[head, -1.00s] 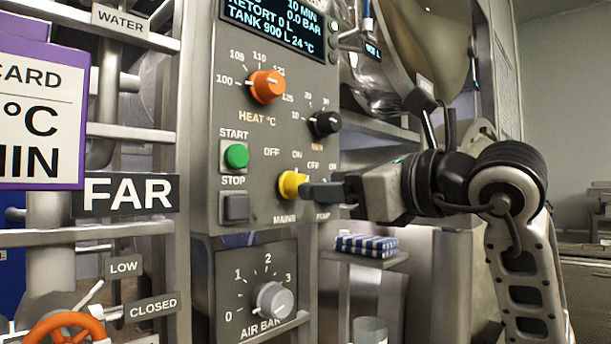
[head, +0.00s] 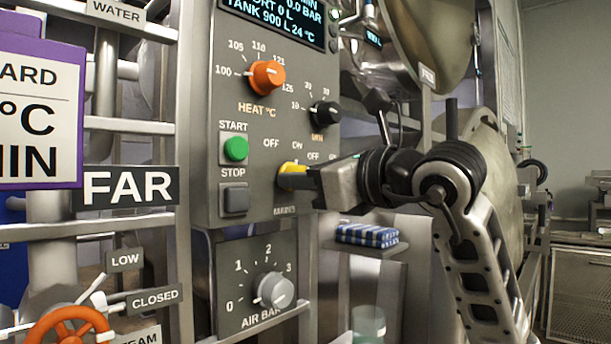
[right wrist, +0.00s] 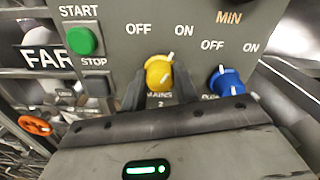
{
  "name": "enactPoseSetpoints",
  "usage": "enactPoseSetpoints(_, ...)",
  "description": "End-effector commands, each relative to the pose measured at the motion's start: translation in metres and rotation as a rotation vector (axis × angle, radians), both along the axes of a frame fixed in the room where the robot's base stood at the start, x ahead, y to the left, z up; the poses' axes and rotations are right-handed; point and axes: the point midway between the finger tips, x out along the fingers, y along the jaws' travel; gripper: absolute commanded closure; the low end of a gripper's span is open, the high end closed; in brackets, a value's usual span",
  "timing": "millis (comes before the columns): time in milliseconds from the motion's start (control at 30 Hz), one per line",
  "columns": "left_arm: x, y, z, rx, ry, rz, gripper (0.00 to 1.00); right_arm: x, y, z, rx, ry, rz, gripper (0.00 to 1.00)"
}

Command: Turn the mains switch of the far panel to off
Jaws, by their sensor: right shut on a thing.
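The mains switch is a yellow knob (head: 289,174) low on the grey panel beside the FAR sign (head: 128,187). In the head view my right gripper (head: 303,181) covers much of it. In the right wrist view the yellow knob (right wrist: 159,72) sits between the two dark fingers of my right gripper (right wrist: 158,92), which is shut on it. Its white mark points up and to the right, towards ON rather than OFF. My left gripper is not in view.
A blue knob (right wrist: 227,82) is close right of the mains switch. The green START button (head: 236,149), grey STOP button (head: 235,198) and orange heat knob (head: 267,77) are nearby. The air bar dial (head: 274,290) is below. A blue striped cloth (head: 367,235) lies on a shelf.

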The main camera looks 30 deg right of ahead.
Motion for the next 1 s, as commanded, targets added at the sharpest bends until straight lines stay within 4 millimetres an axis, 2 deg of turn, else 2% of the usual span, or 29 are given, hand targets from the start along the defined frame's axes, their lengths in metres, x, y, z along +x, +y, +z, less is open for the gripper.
enactPoseSetpoints(367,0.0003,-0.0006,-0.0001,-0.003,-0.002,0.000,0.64,-0.0004,-0.0004,-0.0001,-0.102,-0.035,-0.001,0.93)
enactPoseSetpoints(1000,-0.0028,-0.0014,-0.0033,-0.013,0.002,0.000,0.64,-0.0006,0.0001,-0.0003,-0.639,-0.223,-0.002,0.93)
